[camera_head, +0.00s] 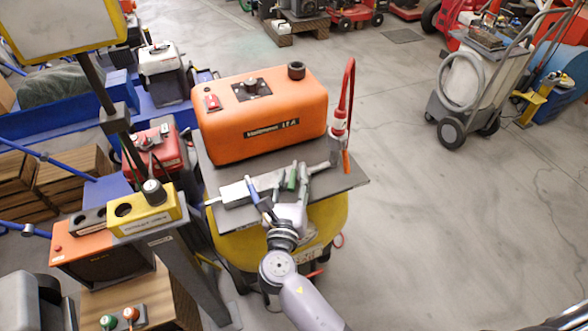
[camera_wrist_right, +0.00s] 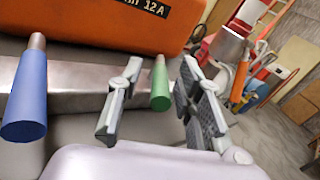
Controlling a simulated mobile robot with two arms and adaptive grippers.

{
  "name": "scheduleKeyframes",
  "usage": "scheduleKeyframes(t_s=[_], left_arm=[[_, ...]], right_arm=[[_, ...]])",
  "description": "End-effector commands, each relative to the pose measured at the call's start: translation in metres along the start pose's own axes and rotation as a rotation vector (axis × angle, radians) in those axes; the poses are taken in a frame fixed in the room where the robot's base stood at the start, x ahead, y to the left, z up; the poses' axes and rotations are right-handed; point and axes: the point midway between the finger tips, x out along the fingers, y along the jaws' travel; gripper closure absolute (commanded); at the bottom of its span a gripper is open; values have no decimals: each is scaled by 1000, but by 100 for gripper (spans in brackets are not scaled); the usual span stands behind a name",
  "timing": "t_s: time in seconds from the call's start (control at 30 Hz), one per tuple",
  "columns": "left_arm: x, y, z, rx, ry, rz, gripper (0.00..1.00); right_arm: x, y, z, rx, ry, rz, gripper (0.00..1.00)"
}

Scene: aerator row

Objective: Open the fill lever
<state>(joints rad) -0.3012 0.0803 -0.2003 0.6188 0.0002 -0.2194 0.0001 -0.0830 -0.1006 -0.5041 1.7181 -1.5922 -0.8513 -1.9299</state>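A metal manifold (camera_head: 233,193) lies on the dark top plate of a yellow tank. A green handle (camera_head: 292,177) and a blue handle (camera_head: 252,189) stick out of its front. An orange handle (camera_head: 346,160) hangs at the right end below the red hose. Nothing legible marks which one is the fill lever. My right gripper (camera_head: 291,181) is open at the manifold. In the right wrist view, the green handle (camera_wrist_right: 160,86) sits between the spread fingers, with gaps visible on both sides. The blue handle (camera_wrist_right: 25,96) is left of the fingers. My left gripper is not in view.
An orange machine (camera_head: 262,115) stands right behind the manifold. The red hose (camera_head: 350,86) loops up at the plate's right end. A post with a yellow box (camera_head: 143,215) stands left. The floor (camera_head: 430,220) to the right is clear.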

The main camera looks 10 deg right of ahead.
Motion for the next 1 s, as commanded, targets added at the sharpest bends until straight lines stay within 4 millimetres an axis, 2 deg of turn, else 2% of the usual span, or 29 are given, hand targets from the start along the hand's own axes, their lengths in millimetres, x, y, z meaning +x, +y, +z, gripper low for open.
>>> scheduleKeyframes(t_s=[0.03,0.2,0.4,0.53,0.8,0.9,1.0], left_arm=[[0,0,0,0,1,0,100],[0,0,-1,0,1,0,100],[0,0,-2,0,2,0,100],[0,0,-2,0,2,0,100],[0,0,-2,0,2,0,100],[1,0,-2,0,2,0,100],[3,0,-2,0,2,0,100]], right_arm=[[-12,0,-2,-1,3,2,67],[-49,0,-1,0,2,1,67],[-77,0,0,0,1,0,67],[-84,0,0,0,0,-1,67],[-85,0,0,1,-1,-1,68],[-84,-3,-4,20,12,-6,74],[-80,-15,-22,116,70,-29,81]])
